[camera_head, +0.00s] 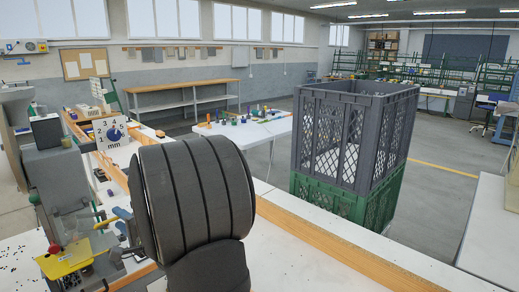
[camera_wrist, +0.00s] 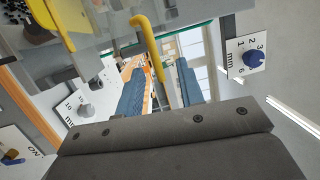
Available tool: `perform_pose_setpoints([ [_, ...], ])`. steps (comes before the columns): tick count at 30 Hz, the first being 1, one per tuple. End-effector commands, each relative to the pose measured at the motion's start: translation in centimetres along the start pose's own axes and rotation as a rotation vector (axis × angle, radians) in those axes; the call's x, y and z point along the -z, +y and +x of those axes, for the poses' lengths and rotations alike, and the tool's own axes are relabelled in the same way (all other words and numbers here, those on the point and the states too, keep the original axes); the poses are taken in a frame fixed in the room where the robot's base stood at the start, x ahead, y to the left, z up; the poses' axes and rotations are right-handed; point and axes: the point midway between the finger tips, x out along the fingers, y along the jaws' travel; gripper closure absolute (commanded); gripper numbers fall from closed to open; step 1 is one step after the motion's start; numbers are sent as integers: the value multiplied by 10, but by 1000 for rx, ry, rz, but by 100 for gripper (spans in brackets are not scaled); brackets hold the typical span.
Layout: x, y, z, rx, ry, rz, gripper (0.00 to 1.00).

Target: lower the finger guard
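In the wrist view, my gripper (camera_wrist: 160,92) has two blue fingers standing apart. A bent yellow rod (camera_wrist: 148,38), which looks like the finger guard's handle, comes down from the top and its end shows between the fingers. I cannot tell whether it touches either finger. A clear pane with a green edge (camera_wrist: 185,33), seemingly the guard, spans the top behind the rod. In the head view the grey press (camera_head: 60,180) with a yellow plate (camera_head: 65,260) stands at the left. My dark arm link hides most of my gripper there.
A dial panel (camera_head: 113,132) marked in mm stands behind the press. In the wrist view one dial (camera_wrist: 253,55) is at right, another (camera_wrist: 85,109) at left, and an ON switch (camera_wrist: 12,158) at lower left. Stacked grey and green crates (camera_head: 355,135) stand to the right.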

Motion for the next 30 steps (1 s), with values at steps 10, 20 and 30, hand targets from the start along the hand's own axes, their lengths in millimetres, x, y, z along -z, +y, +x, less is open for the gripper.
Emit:
perform_pose_setpoints([
  [10,-2,-7,0,-1,1,-1,65],
  [20,-2,-8,0,0,1,0,100],
  [30,1,-13,-4,-67,96,6,100],
])
